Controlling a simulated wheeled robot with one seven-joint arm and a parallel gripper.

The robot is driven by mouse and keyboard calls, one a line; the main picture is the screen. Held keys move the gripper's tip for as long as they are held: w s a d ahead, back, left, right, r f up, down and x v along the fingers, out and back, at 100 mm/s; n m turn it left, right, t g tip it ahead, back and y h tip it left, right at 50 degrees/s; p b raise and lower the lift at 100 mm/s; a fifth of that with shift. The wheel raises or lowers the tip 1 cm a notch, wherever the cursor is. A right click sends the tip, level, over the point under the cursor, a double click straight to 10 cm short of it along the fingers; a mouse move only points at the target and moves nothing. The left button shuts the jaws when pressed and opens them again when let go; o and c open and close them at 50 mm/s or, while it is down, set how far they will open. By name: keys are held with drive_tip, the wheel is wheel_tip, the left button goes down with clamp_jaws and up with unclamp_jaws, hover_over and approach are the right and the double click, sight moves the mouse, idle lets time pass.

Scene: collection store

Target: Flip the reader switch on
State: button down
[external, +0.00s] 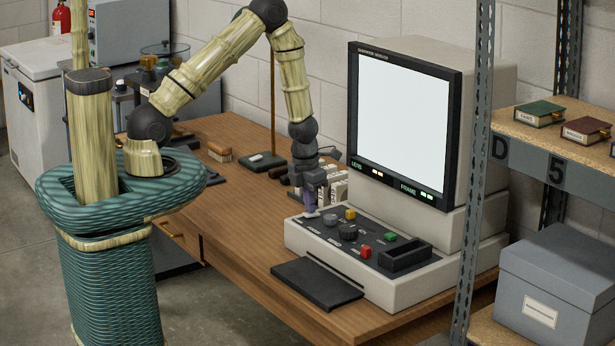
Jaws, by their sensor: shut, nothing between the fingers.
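The reader (410,120) stands on the wooden desk with its white screen lit. Its sloped control panel (325,240) carries knobs and yellow, red and green buttons. My gripper (311,212) is shut and empty, pointing down at the left end of this panel. Its fingertips are at or just above the panel surface; I cannot tell whether they touch. The reader switch is not clearly made out; the gripper may cover it. Small yellow and green indicators (400,183) glow below the screen.
A dark flat pad (317,284) lies in front of the reader. A brush (219,152) and small white boxes (336,188) are on the desk (225,200). A metal shelf post (475,180) stands close on the right, with a grey box (555,285) beyond.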

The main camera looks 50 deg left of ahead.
drive_tip(key=shift+w+r+p, duration=0.2)
drive_tip(key=shift+r+p, duration=1.7)
drive_tip(key=shift+p, duration=0.2)
wheel_tip(320, 180, up, 10)
drive_tip(key=w+p, duration=0.1)
drive_tip(key=p, duration=0.1)
drive_tip(key=shift+w+p, duration=0.25)
drive_tip(key=shift+p, duration=0.1)
drive_tip(key=s+a+r+m, duration=0.2)
drive_tip(key=s+r+m, duration=0.2)
drive_tip(key=m, duration=0.8)
drive_tip(key=s+a+r+m+t, duration=0.1)
drive_tip(key=s+a+r+m, duration=0.2)
drive_tip(key=m, duration=0.9)
drive_tip(key=s+a+r+m, duration=0.3)
drive_tip(key=s+r+m, duration=0.3)
drive_tip(key=m, duration=0.6)
drive_tip(key=shift+s+r, duration=0.35)
drive_tip(key=shift+r, duration=0.55)
